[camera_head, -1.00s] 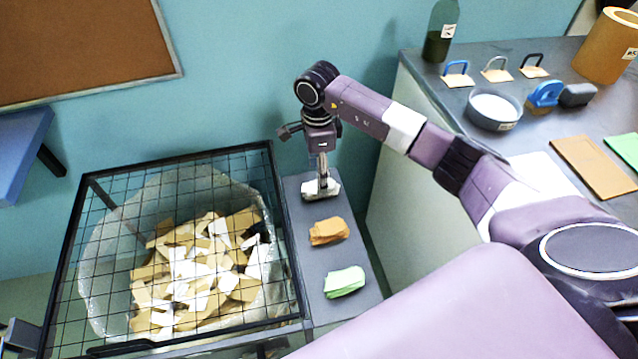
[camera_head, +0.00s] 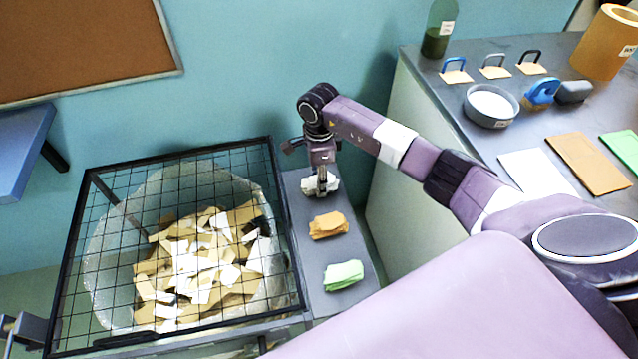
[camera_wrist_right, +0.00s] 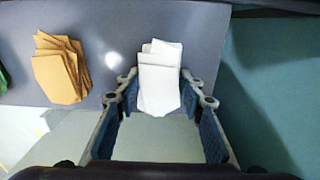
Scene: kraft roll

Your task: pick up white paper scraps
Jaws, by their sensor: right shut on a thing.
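The white paper scraps (camera_head: 309,186) lie as a small stack at the far end of the narrow grey shelf (camera_head: 312,262). My right gripper (camera_head: 321,190) points down over them and is shut on the stack. In the right wrist view the white scraps (camera_wrist_right: 160,80) sit between the two fingers of the gripper (camera_wrist_right: 160,98). Whether the stack is lifted off the shelf cannot be told. At the lower left edge of the head view, a small grey part of what may be my left gripper shows, too little to read.
Orange scraps (camera_head: 328,225) and green scraps (camera_head: 343,274) lie nearer on the same shelf. A black mesh-topped bin (camera_head: 62,290) with a clear liner full of paper pieces stands to the left. A grey counter (camera_head: 545,125) with a bowl (camera_head: 491,106) and coloured sheets stands right.

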